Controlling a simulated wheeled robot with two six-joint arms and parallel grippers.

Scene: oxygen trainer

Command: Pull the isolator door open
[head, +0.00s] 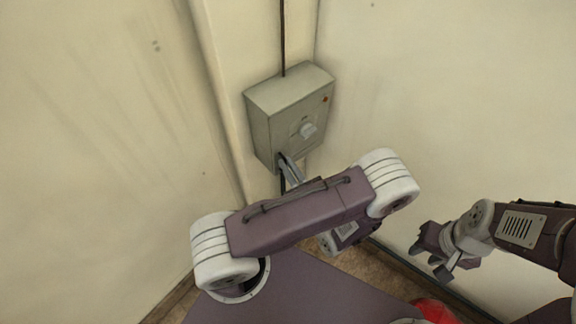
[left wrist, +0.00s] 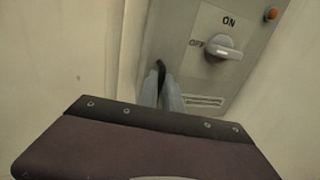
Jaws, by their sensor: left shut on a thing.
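The isolator is a grey metal box (head: 290,115) in the wall corner. Its door, on the front face, looks closed. The door carries a pale rotary knob (head: 307,130), also in the left wrist view (left wrist: 224,49), with ON above and OFF to its left; its lever lies roughly level, in line with OFF. My left gripper (head: 287,166) is at the door's lower left edge. In the left wrist view its fingers (left wrist: 168,90) are shut on a dark handle (left wrist: 160,69), mostly hidden between them. My right gripper (head: 435,262) is open and empty, well away to the right.
A dark conduit (head: 283,35) runs up from the box top. A vertical trunking (head: 215,90) runs left of the box. An orange lamp (left wrist: 271,14) sits at the door's upper right. A red object (head: 435,311) is low at the bottom. Bare walls flank the box.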

